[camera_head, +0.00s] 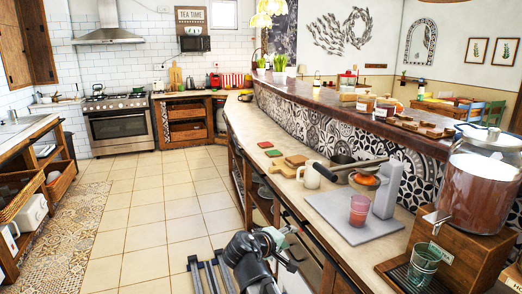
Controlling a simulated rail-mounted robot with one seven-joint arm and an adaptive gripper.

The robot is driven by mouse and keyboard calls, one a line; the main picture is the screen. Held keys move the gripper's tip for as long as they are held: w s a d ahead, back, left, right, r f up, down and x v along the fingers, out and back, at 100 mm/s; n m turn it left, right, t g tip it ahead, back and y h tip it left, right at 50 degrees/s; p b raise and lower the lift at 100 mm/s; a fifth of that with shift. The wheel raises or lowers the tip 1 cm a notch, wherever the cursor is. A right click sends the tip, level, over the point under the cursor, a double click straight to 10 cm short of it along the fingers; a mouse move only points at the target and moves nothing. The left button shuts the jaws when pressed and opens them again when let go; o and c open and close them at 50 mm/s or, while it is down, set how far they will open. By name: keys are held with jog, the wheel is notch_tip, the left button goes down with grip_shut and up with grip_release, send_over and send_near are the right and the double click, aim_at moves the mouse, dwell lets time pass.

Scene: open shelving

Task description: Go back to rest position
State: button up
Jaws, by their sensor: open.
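My gripper (283,243) is at the bottom centre, at the end of my dark arm, beside the front edge of the long counter (330,235). It is open, and I see nothing held in it. Its fingers are small and partly lost against the shelf front behind them. A white mug (309,176) stands further back on the counter.
A large drink dispenser (487,180) on a wooden stand and a green-tinted glass (423,266) are at the right. A pan (345,162), a wooden board (284,168) and coloured coasters are on the counter. The tiled floor (150,215) to the left is clear.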

jog(key=s+d+f+m+g+y+p, duration=0.1)
jog(key=s+f+g+y, duration=0.2)
jog(key=f, duration=0.8)
jog(key=s+d+f+m+g+p, duration=0.1)
jog(key=s+f+g, duration=0.1)
jog(key=s+f, duration=0.65)
jog(key=s+d+f+m+g+y+p, duration=0.1)
jog(key=s+d+f+g+y, duration=0.15)
jog(key=f, duration=1.05)
jog(key=s+d+f+m+g+y+p, duration=0.1)
jog(key=s+f+g, duration=0.2)
jog(key=s, duration=0.7)
jog(key=s+d+f+m+g+y+p, duration=0.1)
jog(key=s+f+m+g+p, duration=0.1)
jog(key=s+f, duration=0.5)
jog(key=s+d+f+m+g+y+p, duration=0.1)
jog(key=s+f+g, duration=0.3)
jog(key=s, duration=1)
notch_tip(320, 180, down, 2)
jog(key=shift+s+d+f+m+p, duration=0.1)
jog(key=shift+s+d+m+p, duration=0.2)
jog(key=shift+d, duration=0.3)
